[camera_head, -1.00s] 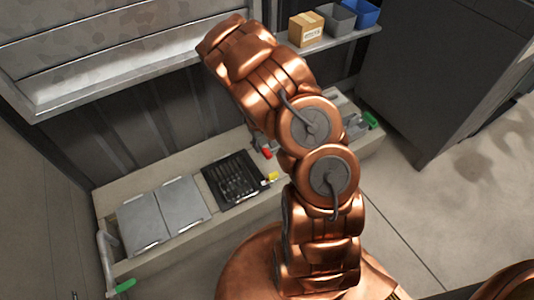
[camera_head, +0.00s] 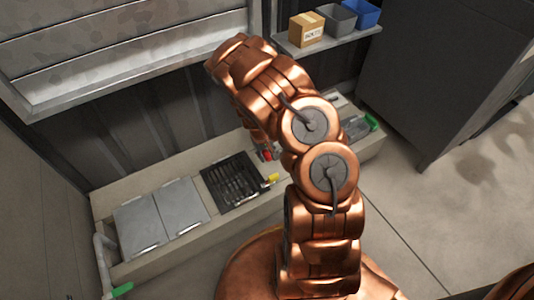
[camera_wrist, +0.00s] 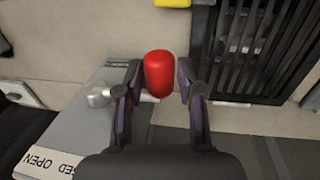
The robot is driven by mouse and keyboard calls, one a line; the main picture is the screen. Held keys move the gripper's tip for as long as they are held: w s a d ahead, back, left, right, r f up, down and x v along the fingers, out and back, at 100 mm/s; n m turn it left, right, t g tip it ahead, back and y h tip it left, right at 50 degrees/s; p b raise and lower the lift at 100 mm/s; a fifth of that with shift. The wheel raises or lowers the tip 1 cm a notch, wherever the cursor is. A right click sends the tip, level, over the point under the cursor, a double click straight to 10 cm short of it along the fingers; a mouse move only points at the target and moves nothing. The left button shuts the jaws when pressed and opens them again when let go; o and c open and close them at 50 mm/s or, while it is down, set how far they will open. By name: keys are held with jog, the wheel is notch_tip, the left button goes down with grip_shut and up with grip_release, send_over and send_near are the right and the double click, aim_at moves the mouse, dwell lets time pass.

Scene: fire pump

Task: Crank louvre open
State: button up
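A red rounded knob (camera_wrist: 159,74), apparently the crank's handle, sits between the fingers of my gripper (camera_wrist: 160,80) in the wrist view. The fingers are open on either side of it, with a narrow gap showing at each side. A small patch of red (camera_head: 267,155) shows beside my arm in the head view, where my gripper is mostly hidden. A grey plate (camera_wrist: 70,128) with a label (camera_wrist: 45,160) reading "OPEN" and part of another word lies at lower left. Wide slanted metal slats (camera_head: 120,45), possibly the louvre, fill the upper left.
A black slotted grille (camera_head: 236,181) lies near the knob, with a yellow piece (camera_head: 273,179) at its edge. Grey plates (camera_head: 150,222) lie further left. A shelf holds a cardboard box (camera_head: 306,29), a grey bin (camera_head: 337,18) and a blue bin (camera_head: 362,12). A dark cabinet (camera_head: 435,75) stands right.

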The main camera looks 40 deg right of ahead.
grip_shut()
jog(key=shift+r+p, duration=0.2)
jog(key=shift+p, duration=0.1)
